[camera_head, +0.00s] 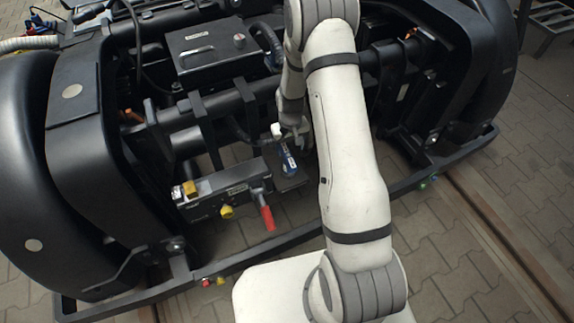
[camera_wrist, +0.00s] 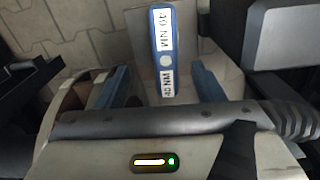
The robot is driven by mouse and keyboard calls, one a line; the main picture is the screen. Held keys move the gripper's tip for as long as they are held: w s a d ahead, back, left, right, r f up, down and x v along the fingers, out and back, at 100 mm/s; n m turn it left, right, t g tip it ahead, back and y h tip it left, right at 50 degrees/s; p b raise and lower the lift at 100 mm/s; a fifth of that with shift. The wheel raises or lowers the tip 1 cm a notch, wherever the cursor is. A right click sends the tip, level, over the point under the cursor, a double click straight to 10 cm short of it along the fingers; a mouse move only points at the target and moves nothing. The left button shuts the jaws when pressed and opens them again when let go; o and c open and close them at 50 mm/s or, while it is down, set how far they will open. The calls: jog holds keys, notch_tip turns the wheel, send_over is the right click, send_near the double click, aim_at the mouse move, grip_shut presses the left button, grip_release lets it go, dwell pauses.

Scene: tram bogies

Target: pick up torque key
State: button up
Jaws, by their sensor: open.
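The torque key is a blue tool with white labels, one reading "40 NM". In the wrist view the torque key (camera_wrist: 163,52) stands out ahead, between the lines of my two fingers. In the head view the torque key (camera_head: 287,160) shows just below my gripper (camera_head: 289,134), beside the black bogie beam. My gripper (camera_wrist: 158,78) is open, with a bluish finger on each side and nothing held. The key's lower end is close to the gap between the fingers; I cannot tell whether it touches them.
A black box with a red-handled lever (camera_head: 266,212) and a yellow knob (camera_head: 226,211) is left of the key. A larger black box (camera_head: 211,53) sits above on the bogie. Dark frame bars surround the spot. Paving (camera_head: 440,240) is open at the right.

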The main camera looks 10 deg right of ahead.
aim_at(288, 155)
jog(key=f+b, duration=0.1)
jog(key=f, duration=0.1)
jog(key=f+b, duration=0.1)
jog(key=f, duration=0.1)
jog(key=f+b, duration=0.1)
jog(key=f, duration=0.1)
jog(key=shift+s+a+f, duration=0.3)
jog(key=shift+a+f, duration=0.05)
jog(key=shift+f, duration=0.05)
jog(key=shift+r, duration=0.1)
grip_shut()
